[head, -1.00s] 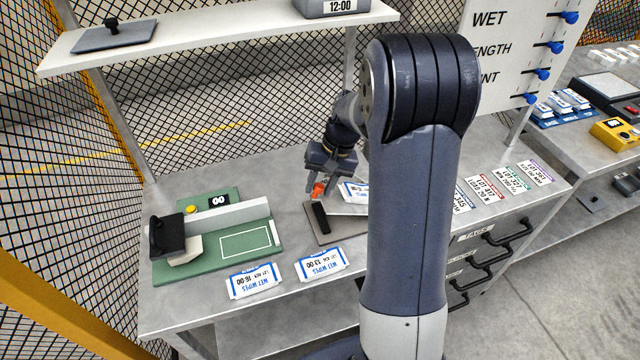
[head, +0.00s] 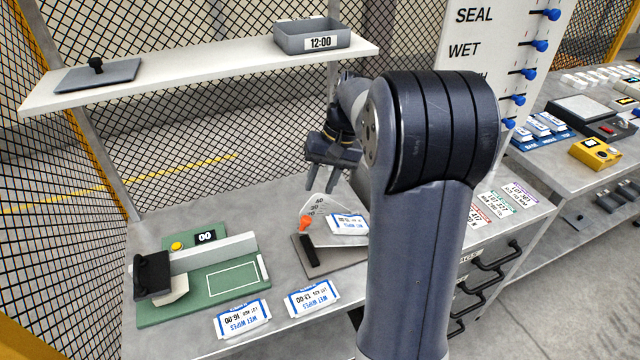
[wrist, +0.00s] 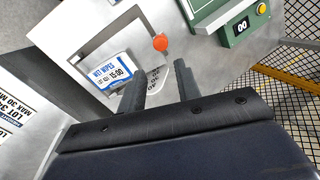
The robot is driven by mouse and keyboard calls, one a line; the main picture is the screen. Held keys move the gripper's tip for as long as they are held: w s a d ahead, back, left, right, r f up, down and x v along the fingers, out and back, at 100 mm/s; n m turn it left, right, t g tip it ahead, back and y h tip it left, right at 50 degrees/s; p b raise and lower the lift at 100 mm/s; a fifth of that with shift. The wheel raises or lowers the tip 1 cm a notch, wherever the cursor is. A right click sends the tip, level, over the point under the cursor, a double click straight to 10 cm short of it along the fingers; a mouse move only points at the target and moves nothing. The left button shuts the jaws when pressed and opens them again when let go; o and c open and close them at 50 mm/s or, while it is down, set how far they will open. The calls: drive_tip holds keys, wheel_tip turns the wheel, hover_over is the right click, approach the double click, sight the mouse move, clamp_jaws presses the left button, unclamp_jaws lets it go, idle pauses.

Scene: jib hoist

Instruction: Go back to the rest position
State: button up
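My gripper (head: 333,180) hangs above the workbench (head: 290,215), its fingers pointing down and apart, with nothing between them. In the wrist view my gripper (wrist: 158,85) also shows two separate fingers. Below it, a grey plate device (head: 328,262) with a black handle, an orange knob (head: 305,224) and a dial stands on the bench. A wet wipes pack (head: 347,224) lies on this device; it also shows in the wrist view (wrist: 112,73). My gripper is clear of both.
A green fixture (head: 205,285) with a black-handled press stands at left. Two wet wipes packs (head: 242,318) (head: 312,297) lie at the front edge. A shelf (head: 210,73) carries a grey bin (head: 312,37) marked 12:00. A board with blue pegs (head: 480,60) stands behind right.

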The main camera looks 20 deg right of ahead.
sight(307, 217)
drive_tip(key=shift+f, duration=0.15)
drive_tip(key=x, duration=1.1)
drive_tip(key=shift+a+f, duration=0.1)
drive_tip(key=shift+a, duration=0.1)
